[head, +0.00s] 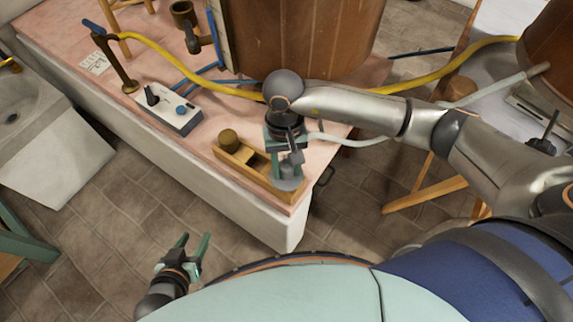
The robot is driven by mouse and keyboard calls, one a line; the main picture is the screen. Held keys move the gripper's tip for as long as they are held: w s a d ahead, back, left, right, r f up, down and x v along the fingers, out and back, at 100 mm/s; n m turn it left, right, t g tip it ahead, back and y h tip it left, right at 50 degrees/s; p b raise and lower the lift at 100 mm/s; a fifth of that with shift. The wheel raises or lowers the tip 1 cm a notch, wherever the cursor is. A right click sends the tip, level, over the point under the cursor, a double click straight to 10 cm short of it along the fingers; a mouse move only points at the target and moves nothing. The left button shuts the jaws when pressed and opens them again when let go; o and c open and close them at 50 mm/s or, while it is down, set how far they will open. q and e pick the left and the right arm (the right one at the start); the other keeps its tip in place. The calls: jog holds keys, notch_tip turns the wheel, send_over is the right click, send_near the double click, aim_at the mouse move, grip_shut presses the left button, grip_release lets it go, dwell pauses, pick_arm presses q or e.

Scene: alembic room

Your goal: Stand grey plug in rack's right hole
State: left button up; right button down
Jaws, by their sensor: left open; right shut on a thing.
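The wooden rack (234,166) lies near the front corner of the pink tabletop. A brown plug (229,139) stands at its left end, and an open recess shows beside it. My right gripper (288,158) points down over the rack's right end and is shut on the grey plug (289,184). The plug looks roughly upright, its lower part wide and round. The gripper and plug hide the right hole, so I cannot tell whether the plug is in it or above it. My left gripper (194,244) is open and empty, low in front of the table.
A large wooden vat (300,40) stands behind. A yellow hose (185,72) and blue pipes cross the tabletop.

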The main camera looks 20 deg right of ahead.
jog(key=shift+f+b, duration=0.35)
dwell(0.8)
jog(key=shift+f+b, duration=0.25)
jog(key=shift+b, duration=0.15)
jog(key=shift+f+b, duration=0.55)
jog(key=shift+b, duration=0.35)
dwell(1.2)
jog(key=shift+r, duration=0.1)
dwell(0.4)
dwell(0.6)
jog(key=shift+c, duration=2)
grip_release()
jog(key=shift+f, duration=0.2)
jog(key=shift+r, duration=0.2)
